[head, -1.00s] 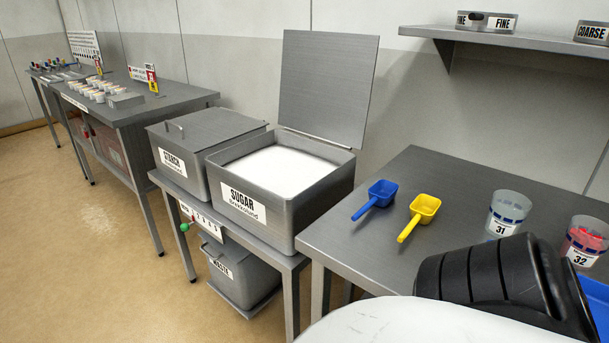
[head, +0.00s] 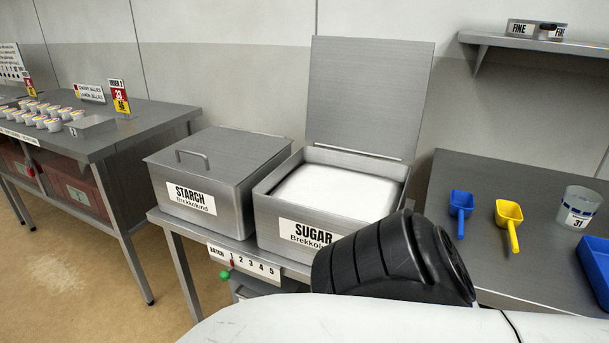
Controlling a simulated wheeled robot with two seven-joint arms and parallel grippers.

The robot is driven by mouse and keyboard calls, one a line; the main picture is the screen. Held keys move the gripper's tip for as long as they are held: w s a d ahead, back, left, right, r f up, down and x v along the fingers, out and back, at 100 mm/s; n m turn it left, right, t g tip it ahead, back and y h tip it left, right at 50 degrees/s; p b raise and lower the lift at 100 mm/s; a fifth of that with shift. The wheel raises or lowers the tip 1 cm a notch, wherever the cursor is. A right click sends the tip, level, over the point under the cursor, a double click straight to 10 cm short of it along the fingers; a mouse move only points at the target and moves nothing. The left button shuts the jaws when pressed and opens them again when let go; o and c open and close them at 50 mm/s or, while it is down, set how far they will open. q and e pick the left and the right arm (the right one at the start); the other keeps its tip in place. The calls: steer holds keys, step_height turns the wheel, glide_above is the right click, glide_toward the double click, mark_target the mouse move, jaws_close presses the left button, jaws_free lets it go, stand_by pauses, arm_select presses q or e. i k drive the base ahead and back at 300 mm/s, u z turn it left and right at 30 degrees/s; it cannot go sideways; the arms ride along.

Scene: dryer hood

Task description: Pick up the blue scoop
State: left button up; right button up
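The blue scoop (head: 460,210) lies on the grey metal table (head: 455,265) at the right, its handle toward the table's front edge. A yellow scoop (head: 510,220) lies just to its right, apart from it. Nothing holds either scoop. Neither of my grippers shows; only a white and black part of my own body fills the bottom middle, covering the front corner of the sugar bin and part of the table's front edge.
The open sugar bin (head: 278,225) with its raised lid (head: 368,95) stands left of the scoops, beside the closed starch bin (head: 200,165). A clear cup marked 31 (head: 578,208) and a blue tray (head: 597,255) are at right. A shelf (head: 535,42) hangs above.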

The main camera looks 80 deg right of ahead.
mark_target(462, 204)
steer(key=i, duration=0.3)
steer(key=z, duration=3.05)
